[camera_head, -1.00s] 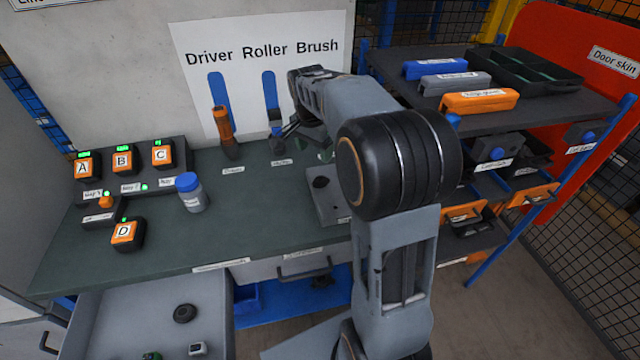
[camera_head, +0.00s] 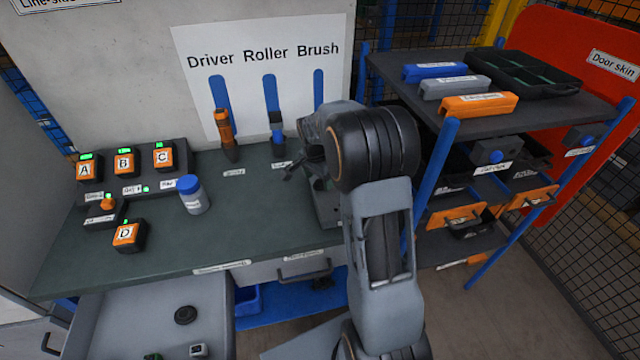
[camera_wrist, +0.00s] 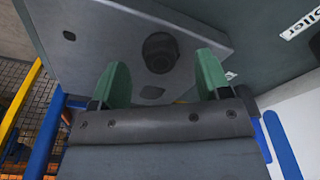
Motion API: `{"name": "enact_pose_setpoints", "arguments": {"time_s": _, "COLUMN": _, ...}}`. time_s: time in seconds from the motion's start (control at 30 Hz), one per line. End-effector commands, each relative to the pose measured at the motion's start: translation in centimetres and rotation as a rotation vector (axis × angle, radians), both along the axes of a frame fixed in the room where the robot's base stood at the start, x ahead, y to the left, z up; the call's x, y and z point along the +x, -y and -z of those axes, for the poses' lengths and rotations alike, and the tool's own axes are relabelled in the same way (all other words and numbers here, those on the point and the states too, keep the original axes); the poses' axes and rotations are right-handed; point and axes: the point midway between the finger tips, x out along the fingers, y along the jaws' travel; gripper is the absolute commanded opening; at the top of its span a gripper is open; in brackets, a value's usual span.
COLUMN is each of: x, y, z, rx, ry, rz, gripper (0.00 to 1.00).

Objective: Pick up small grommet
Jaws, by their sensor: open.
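A dark round piece (camera_wrist: 160,52), which looks like the small grommet, sits on a grey plate (camera_wrist: 100,45) in the wrist view. My gripper (camera_wrist: 157,74) has its two green fingertips apart, one to each side below the piece, with nothing held. I cannot tell how high the fingertips are above the plate. In the head view the plate (camera_head: 328,211) lies on the bench, mostly behind my arm, and the piece is hidden there. A larger dark ring (camera_head: 186,315) lies in the open drawer at the lower left.
An orange driver (camera_head: 224,130) and a roller (camera_head: 277,133) stand at the back. A blue-capped bottle (camera_head: 193,196) and button boxes (camera_head: 125,163) are on the left. A shelf rack (camera_head: 590,110) stands at the right.

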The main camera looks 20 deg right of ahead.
Motion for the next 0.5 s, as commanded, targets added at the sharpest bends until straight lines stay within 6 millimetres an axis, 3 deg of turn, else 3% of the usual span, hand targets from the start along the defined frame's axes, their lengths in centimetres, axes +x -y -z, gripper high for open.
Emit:
{"name": "enact_pose_setpoints", "arguments": {"time_s": 0.2, "x": 0.1, "y": 0.3, "z": 2.2, "rx": 0.001, "ry": 0.000, "rz": 0.000, "gripper": 0.70}}
{"name": "enact_pose_setpoints", "arguments": {"time_s": 0.5, "x": 0.2, "y": 0.3, "z": 2.5, "rx": 0.000, "ry": 0.001, "rz": 0.000, "gripper": 0.70}}
